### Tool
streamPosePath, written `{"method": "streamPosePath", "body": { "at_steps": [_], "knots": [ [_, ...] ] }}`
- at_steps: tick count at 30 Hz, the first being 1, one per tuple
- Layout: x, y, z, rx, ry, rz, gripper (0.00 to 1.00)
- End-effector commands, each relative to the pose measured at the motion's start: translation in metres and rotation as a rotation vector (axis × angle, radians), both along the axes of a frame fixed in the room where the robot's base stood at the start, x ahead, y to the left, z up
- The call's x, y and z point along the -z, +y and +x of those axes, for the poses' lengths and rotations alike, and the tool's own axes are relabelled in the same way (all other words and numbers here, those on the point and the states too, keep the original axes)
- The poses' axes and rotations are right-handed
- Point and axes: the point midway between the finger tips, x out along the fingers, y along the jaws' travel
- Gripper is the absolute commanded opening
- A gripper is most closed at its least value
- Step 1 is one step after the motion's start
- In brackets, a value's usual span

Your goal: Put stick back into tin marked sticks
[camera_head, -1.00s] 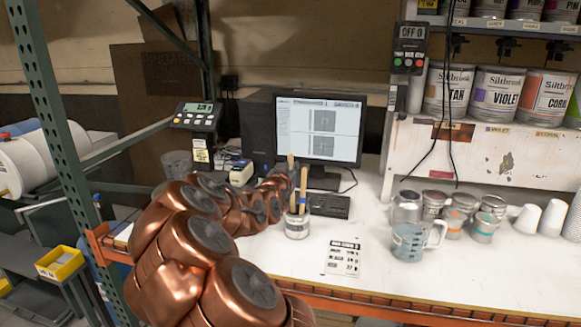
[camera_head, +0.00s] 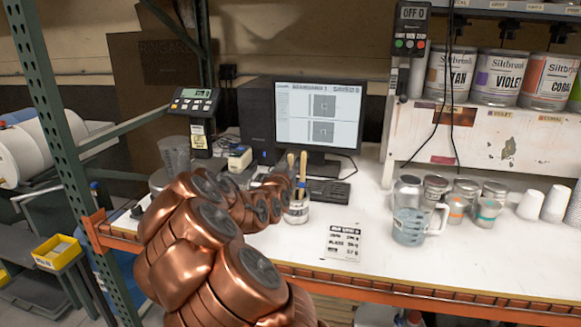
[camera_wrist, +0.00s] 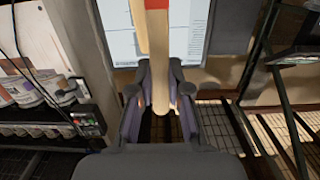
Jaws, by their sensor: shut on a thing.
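A small pale tin (camera_head: 297,213) stands on the white bench in front of the keyboard, its marking too small to read. A wooden stick (camera_head: 303,166) rises from it. My gripper is mostly hidden behind my copper arm in the head view. In the wrist view my gripper (camera_wrist: 160,108) is shut on a pale wooden stick (camera_wrist: 158,62) with a red part at the picture's top. Its upper end also shows in the head view (camera_head: 290,161), over the tin. Its lower end is hidden, so I cannot tell whether it is inside the tin.
A monitor (camera_head: 319,119) and keyboard (camera_head: 327,191) stand behind the tin. A printed card (camera_head: 343,241) lies to its right, then a measuring jug (camera_head: 409,222) and several small cans. A scale display (camera_head: 193,104) is at left. The bench front is clear.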

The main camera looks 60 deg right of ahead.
Motion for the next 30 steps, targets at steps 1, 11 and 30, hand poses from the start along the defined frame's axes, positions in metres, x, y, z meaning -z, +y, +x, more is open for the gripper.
{"method": "streamPosePath", "body": {
  "at_steps": [1, 11, 30],
  "knots": [
    [0.0019, -0.0001, 0.0002, 0.000, 0.000, 0.000, 0.00],
    [0.0020, -0.0002, 0.0002, 0.000, 0.000, 0.000, 0.20],
    [0.0017, 0.0027, -0.0006, 0.000, 0.000, 0.000, 0.46]
  ]
}}
